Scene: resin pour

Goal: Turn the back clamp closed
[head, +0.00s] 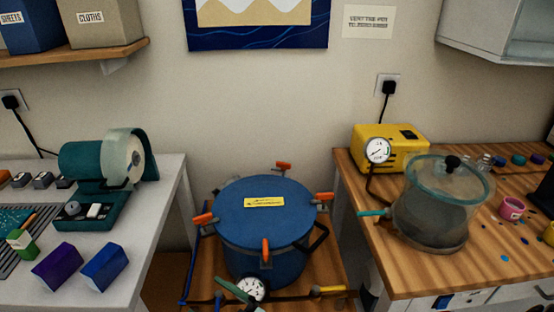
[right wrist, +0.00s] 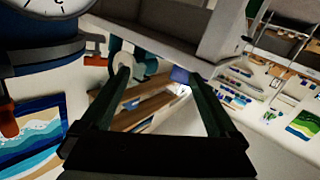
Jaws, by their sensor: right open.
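The blue pressure pot (head: 264,205) stands between the two benches, its lid on. The back clamp (head: 283,166) has an orange handle lying roughly sideways at the far rim. Other orange clamp handles show at the left (head: 203,218), right (head: 324,196) and front (head: 265,248) of the rim. In the right wrist view, my right gripper (right wrist: 160,76) is open with nothing between its dark green fingers. The pot (right wrist: 40,55) is at the left there, apart from the fingers, with orange handles (right wrist: 95,61) beside it; I cannot tell which clamps these are. My left gripper is out of view.
A pressure gauge (head: 250,289) and piping are at the pot's front. The right wooden bench (head: 440,268) holds a clear-lidded chamber (head: 440,205) and a yellow pump (head: 390,147). The left bench (head: 165,200) holds a green machine (head: 103,175) and boxes.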

